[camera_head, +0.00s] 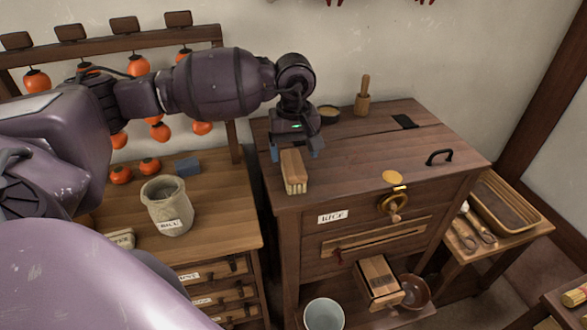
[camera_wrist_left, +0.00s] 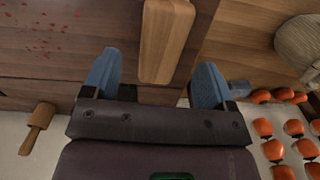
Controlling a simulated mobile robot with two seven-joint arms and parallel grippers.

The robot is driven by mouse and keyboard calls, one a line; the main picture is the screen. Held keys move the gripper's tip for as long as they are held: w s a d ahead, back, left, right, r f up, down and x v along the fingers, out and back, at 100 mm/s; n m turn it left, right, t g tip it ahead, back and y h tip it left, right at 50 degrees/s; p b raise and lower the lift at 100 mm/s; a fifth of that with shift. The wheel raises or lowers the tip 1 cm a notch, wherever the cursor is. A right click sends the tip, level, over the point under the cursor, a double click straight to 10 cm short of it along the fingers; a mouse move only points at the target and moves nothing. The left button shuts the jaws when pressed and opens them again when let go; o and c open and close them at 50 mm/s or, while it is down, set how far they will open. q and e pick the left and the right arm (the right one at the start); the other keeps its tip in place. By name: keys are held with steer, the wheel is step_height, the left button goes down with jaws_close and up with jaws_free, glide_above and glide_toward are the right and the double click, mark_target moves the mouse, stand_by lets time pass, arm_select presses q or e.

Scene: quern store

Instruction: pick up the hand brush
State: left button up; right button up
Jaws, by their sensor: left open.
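The hand brush (camera_head: 294,172) has a wooden back and pale bristles and lies at the left front edge of the dark wooden chest top (camera_head: 370,160). In the left wrist view its wooden back (camera_wrist_left: 166,38) shows between and beyond the fingers. My left gripper (camera_head: 297,152) is open, with blue fingertips, over the brush's rear end. In the left wrist view the fingers (camera_wrist_left: 157,78) stand apart on either side of the brush's near end, with gaps on both sides. Whether the fingertips reach down to its height I cannot tell. My right gripper is not in view.
A pestle-like wooden tool (camera_head: 363,95) and a small bowl (camera_head: 328,115) stand at the chest's back. A black handle (camera_head: 440,156) sits at the right. A cloth sack (camera_head: 167,205) and a blue block (camera_head: 187,167) are on the left table. Orange fruit hang behind.

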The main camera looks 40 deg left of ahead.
mark_target(293, 162)
arm_select(q)
step_height(293, 162, down, 4)
steer(key=shift+a+f+p, duration=0.15)
steer(key=shift+p, duration=0.25)
steer(key=shift+f, duration=0.4)
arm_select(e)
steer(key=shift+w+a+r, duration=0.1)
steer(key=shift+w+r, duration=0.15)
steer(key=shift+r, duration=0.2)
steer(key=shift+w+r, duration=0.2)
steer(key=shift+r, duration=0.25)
